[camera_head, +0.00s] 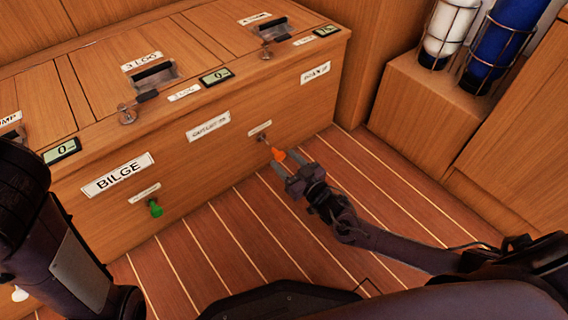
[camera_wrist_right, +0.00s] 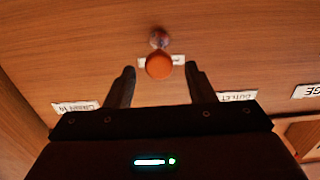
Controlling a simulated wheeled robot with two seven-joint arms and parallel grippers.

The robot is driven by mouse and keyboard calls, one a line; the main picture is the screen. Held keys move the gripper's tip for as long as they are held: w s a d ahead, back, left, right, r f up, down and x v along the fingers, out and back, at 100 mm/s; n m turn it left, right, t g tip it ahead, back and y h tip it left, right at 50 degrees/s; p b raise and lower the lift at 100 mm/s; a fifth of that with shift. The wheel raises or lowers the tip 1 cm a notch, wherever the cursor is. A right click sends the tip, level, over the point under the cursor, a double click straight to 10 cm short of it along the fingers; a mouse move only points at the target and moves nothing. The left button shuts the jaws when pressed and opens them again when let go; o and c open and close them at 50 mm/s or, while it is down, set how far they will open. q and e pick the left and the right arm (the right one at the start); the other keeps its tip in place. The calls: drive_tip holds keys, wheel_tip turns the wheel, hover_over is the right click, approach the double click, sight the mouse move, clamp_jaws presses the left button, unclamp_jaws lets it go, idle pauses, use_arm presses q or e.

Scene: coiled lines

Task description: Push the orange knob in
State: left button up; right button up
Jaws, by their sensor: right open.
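The orange knob (camera_head: 278,154) sticks out on a short metal stem from the front face of the wooden locker, below a small white label. My right gripper (camera_head: 288,163) is open just in front of it, its fingers pointing at the panel. In the right wrist view the orange knob (camera_wrist_right: 159,67) shows round, between the two open fingertips of my right gripper (camera_wrist_right: 160,71). I see a gap on each side, so the fingers do not appear to touch it. My left arm comes in at the left edge, but its gripper is not visible.
A green knob (camera_head: 155,208) sits on the same front, below the BILGE label (camera_head: 117,174). Lids with latches and small displays (camera_head: 215,77) line the locker top. Caged white (camera_head: 450,25) and blue (camera_head: 498,45) cylinders stand at right. The striped floor (camera_head: 240,240) is clear.

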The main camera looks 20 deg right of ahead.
drive_tip(key=shift+x, duration=0.8)
clamp_jaws()
